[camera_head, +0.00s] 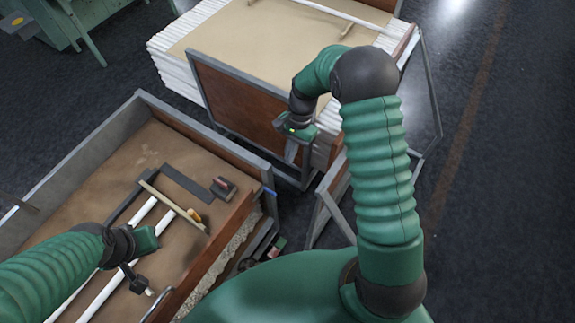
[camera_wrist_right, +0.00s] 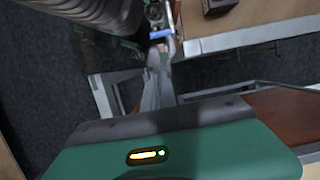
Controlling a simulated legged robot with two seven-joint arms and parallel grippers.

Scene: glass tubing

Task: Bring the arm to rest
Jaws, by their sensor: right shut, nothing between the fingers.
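My right arm, green and ribbed, rises from the bottom right and bends over at the top in the head view. My right gripper (camera_head: 291,152) hangs at its end with the fingers pointing down, shut and empty, in front of the brown panel of the rear cart. In the right wrist view the closed fingers (camera_wrist_right: 158,92) show beyond the green housing with nothing between them. My left gripper (camera_head: 146,288) is low at the left, over the front crate; its fingers are too small to judge. The lower part of the left arm is cut off by the picture edge.
The front crate (camera_head: 186,121) has a grey metal rim and holds white tubes (camera_head: 132,238), a wooden strip (camera_head: 172,207) and a small dark block (camera_head: 223,187). The rear cart (camera_head: 235,77) carries stacked white tubes (camera_head: 176,62) under a brown sheet. Dark floor is clear at the right.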

